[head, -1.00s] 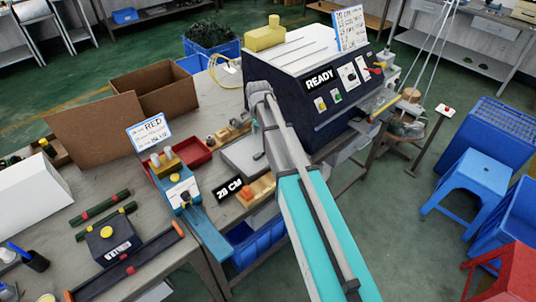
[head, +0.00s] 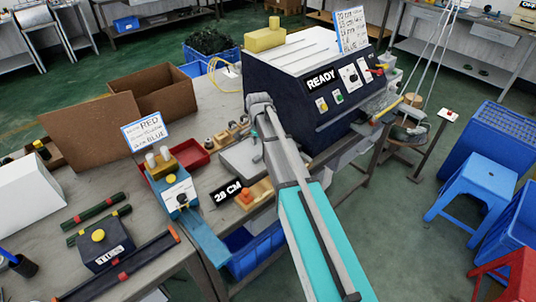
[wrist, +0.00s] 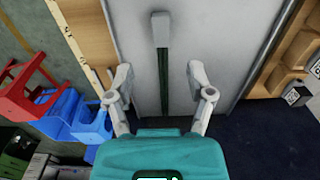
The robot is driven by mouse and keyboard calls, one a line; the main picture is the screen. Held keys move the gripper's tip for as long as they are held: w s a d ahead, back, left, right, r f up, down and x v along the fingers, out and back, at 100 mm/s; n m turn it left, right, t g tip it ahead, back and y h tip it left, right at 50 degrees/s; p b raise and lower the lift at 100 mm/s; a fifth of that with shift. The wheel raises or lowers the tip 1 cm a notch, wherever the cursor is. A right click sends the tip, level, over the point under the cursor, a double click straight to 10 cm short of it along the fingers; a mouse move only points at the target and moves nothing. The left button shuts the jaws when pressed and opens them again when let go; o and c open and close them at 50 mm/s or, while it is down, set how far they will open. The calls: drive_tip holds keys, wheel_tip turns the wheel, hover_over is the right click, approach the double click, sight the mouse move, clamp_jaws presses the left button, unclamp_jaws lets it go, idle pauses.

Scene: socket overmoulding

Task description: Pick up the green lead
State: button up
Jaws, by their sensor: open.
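In the wrist view a dark green strip (wrist: 163,85) with a grey block-like end (wrist: 160,30) lies over a pale flat surface. It looks like the green lead, and its lower part runs out of sight behind my gripper's teal body. My gripper (wrist: 160,73) is open, with one finger on each side of the strip and a visible gap to both. I cannot tell how far below the fingers the strip lies. In the head view my arm crosses the middle, and I cannot make out the fingers or this strip there.
A dark machine marked READY (head: 322,78) stands at the back of the bench. A blue press (head: 178,190), a red tray (head: 190,158) and a cardboard box (head: 165,90) stand to its left. Dark green rods with red bands (head: 95,212) lie at the left. Blue stools (head: 475,180) stand at the right.

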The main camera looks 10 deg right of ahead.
sight(259, 156)
drive_tip(key=shift+a+f+b, duration=0.1)
drive_tip(key=shift+f+b, duration=2.55)
clamp_jaws()
